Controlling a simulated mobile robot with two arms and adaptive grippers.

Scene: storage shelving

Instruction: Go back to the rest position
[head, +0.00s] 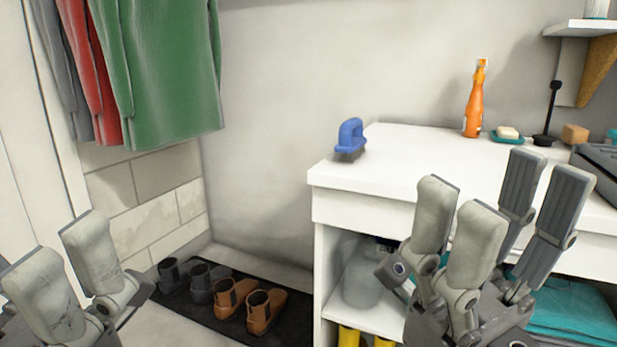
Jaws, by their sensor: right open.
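My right gripper (500,200) is in front of the white cabinet (335,207) at the lower right. Its grey fingers point up and are spread, with nothing between them. It hides part of the cabinet's front and shelves. My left gripper (68,272) is at the lower left, in front of the wall and to the left of the shoes. Only part of it shows, with two fingers pointing up; I cannot tell how far it is closed. I see nothing held in it.
On the cabinet top are a blue brush (351,137), an orange bottle (474,100) and soap on a green dish (507,134). Shoes stand on a dark mat (290,322). Clothes (165,75) hang at upper left.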

